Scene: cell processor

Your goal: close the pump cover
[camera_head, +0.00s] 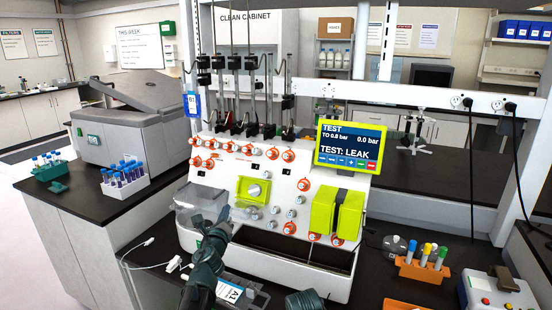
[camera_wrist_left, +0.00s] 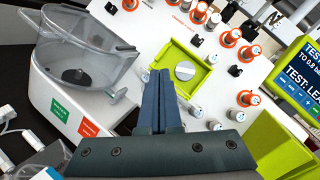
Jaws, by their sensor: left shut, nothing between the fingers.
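The cell processor (camera_head: 232,163) is a white sloped panel with orange-ringed valves. A yellow-green square frame with a round grey knob (camera_head: 254,190) sits left of centre; it also shows in the wrist view (camera_wrist_left: 185,72). Two yellow-green blocks, a left one (camera_head: 322,210) and a right one (camera_head: 350,215), stand side by side at the lower right. I cannot tell for sure which part is the pump cover. My left gripper (camera_head: 222,230) is in front of the panel's lower left; in the wrist view its fingers (camera_wrist_left: 158,90) are shut and empty, below the knob frame.
A clear chamber (camera_head: 198,203) projects at the processor's left, close to my left gripper. A screen (camera_head: 348,146) reads "TEST: LEAK". An orange tube rack (camera_head: 422,270) stands on the dark bench at right. Loose white cables (camera_head: 150,264) lie at left.

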